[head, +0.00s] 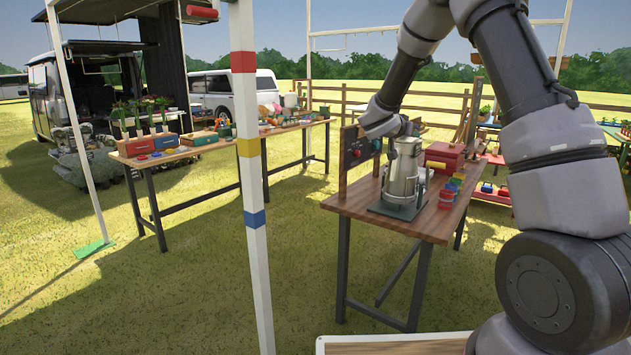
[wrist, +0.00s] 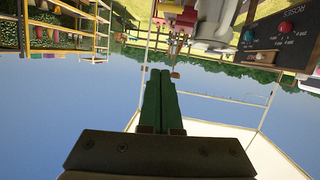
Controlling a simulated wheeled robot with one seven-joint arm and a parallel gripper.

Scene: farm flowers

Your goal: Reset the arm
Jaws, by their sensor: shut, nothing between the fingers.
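My arm reaches from the right of the head view over the right-hand table (head: 335,203), bent down at the elbow. Its wrist is at the back of this table, behind a metal canister. My gripper's fingertips are hidden in the head view. In the wrist view, which is upside down, my gripper (wrist: 160,72) shows as two green fingers pressed together with nothing between them. Sky and the canopy frame lie behind the fingers.
The metal canister (head: 402,170) stands on a dark base close to my wrist. A dark panel with knobs (head: 358,150) is left of it, marked ROSES in the wrist view. A red box (head: 443,158) is to the right. A striped post (head: 248,150) stands left.

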